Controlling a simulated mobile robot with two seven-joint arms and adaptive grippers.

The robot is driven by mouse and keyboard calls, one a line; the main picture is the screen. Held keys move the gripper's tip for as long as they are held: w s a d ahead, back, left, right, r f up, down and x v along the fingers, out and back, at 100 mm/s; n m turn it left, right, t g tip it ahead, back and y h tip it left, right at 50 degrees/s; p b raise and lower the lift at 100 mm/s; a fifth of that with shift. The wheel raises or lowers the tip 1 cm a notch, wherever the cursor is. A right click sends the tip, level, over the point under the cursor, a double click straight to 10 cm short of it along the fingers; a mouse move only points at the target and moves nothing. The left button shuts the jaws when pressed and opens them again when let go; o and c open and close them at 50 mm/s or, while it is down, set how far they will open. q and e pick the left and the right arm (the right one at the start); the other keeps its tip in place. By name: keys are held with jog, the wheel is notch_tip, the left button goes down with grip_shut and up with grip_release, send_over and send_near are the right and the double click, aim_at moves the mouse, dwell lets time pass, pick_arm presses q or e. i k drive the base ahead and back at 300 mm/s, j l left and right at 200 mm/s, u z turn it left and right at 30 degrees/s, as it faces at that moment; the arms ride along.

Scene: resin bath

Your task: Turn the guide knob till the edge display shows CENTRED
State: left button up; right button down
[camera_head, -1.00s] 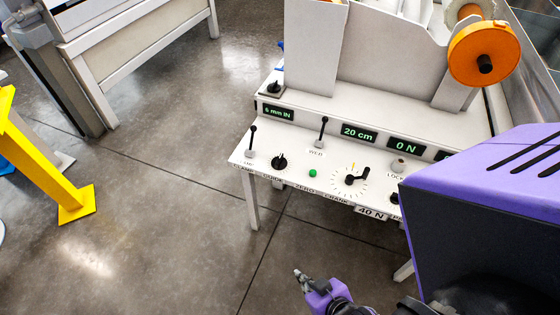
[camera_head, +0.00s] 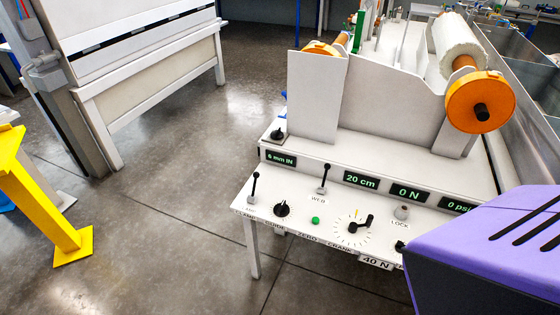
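The guide knob (camera_head: 281,209) is a black knob with a pointer on the white control panel (camera_head: 300,230), above the GUIDE label. The edge display (camera_head: 280,158) is a small dark screen at the left of the raised ledge. It shows green text that appears to read "6 mm IN". Neither gripper shows in the head view. A purple and black part of my own body fills the lower right corner and covers the panel's right end.
Beside the guide knob are the clamp lever (camera_head: 254,188), web lever (camera_head: 324,179), green zero button (camera_head: 315,220) and crank (camera_head: 361,224). Other displays (camera_head: 361,180) sit right. A yellow post (camera_head: 45,210) stands at left. The floor (camera_head: 170,240) between is clear.

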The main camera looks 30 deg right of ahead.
aim_at(282, 209)
jog(key=i, duration=0.35)
jog(key=i+l+z, duration=0.1)
jog(key=z, duration=1.55)
